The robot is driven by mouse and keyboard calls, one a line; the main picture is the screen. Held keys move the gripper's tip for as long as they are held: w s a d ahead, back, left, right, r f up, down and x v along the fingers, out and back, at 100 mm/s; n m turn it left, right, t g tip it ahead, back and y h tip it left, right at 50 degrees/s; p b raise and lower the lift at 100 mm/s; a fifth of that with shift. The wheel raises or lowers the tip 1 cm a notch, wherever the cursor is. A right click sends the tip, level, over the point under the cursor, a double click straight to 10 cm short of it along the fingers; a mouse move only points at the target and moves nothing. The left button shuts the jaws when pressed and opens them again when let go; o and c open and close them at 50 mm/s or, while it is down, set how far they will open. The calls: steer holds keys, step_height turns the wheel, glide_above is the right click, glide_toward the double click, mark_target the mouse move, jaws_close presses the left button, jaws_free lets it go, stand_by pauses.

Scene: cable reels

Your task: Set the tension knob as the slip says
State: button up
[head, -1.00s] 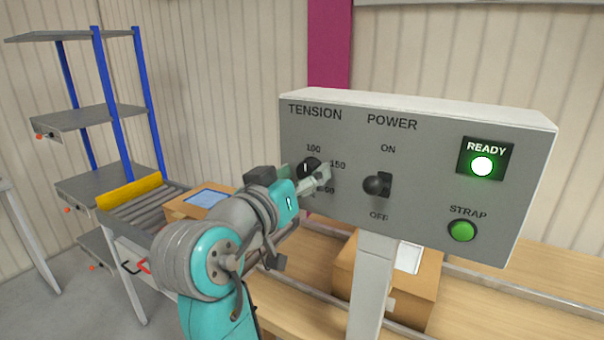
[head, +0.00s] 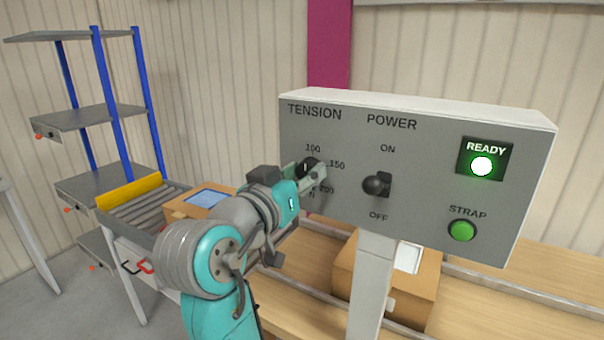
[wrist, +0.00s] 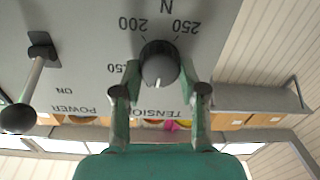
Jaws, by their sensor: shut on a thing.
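The black tension knob (head: 308,166) is on the left of the grey control panel (head: 420,220), under the word TENSION. In the wrist view the knob (wrist: 160,62) sits between both fingers of my gripper (wrist: 161,75), which is shut on it. The picture there is upside down; 200 and 250 show above the knob and 150 is partly covered. The knob's white mark points down, towards the word TENSION, on the 100 side. In the head view my gripper (head: 314,176) covers part of the dial. No readable slip shows; a white paper (head: 408,258) lies on a carton.
The POWER lever (head: 376,185) stands close to the right of the knob. A lit READY lamp (head: 482,166) and a green STRAP button (head: 462,230) are farther right. Cartons (head: 350,262) stand on the conveyor behind the panel. A shelf rack (head: 95,118) is at left.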

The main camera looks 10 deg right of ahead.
steer(key=m, duration=0.6)
steer(key=shift+d+f+m, duration=0.1)
steer(key=shift+m, duration=0.2)
steer(key=m, duration=0.3)
steer(key=shift+s+m+h, duration=0.1)
steer(key=shift+m+h, duration=0.3)
steer(key=m, duration=1.7)
steer(key=shift+f+g+h, duration=0.3)
steer(key=shift+f, duration=0.1)
steer(key=shift+m, duration=0.3)
steer(key=o, duration=1.1)
steer(key=shift+o, duration=0.2)
steer(key=shift+r, duration=0.1)
